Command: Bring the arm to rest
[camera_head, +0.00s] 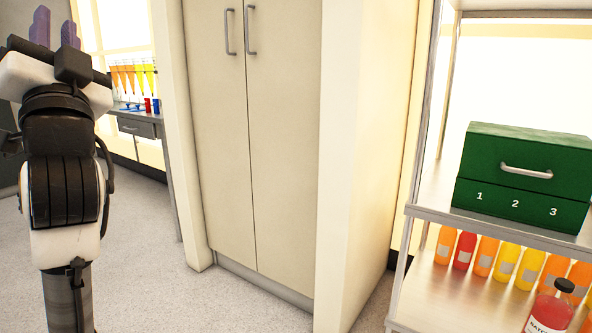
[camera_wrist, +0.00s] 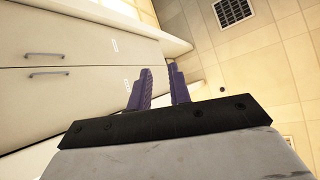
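My arm stands upright at the left of the head view, with my gripper (camera_head: 56,26) raised at the top left and pointing up. Its two purple fingers are apart, with nothing between them. The wrist view also shows my gripper (camera_wrist: 160,80) open and empty, with a gap between the fingers. Beyond the fingers in that view are the tilted cabinet and the ceiling. My gripper touches nothing that I can see.
A tall cream cabinet (camera_head: 225,130) stands mid-view. At right, a metal shelf (camera_head: 470,232) holds a green box (camera_head: 520,165) marked 1, 2, 3 above several juice bottles (camera_head: 505,262). Open floor (camera_head: 150,270) lies beside my arm.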

